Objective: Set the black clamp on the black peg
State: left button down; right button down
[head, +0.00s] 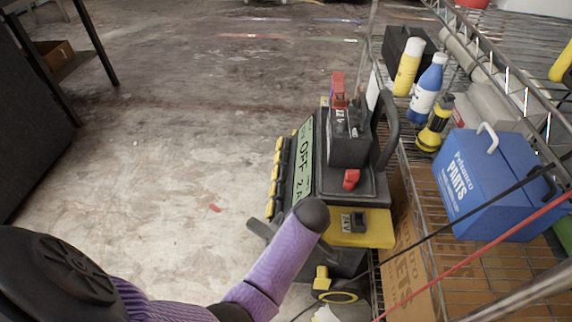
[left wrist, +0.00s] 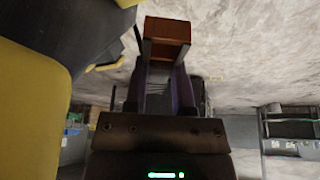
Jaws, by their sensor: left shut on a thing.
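My left gripper (left wrist: 165,68) is shut on a brown-orange block-like piece (left wrist: 167,29) in the left wrist view. I cannot tell whether this piece is part of the black clamp; no black clamp shows clearly. In the head view my purple left forearm ends in front of the charger's lower part, and the gripper is largely hidden there. A small black part (head: 358,221) stands on the charger's yellow panel (head: 376,230); I cannot tell if it is the black peg.
A wire rack to the right holds a blue parts box (head: 478,182), bottles and a yellow torch (head: 434,130). Black and red cables cross the lower right.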

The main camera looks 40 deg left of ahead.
jog(key=shift+s+r, duration=0.1)
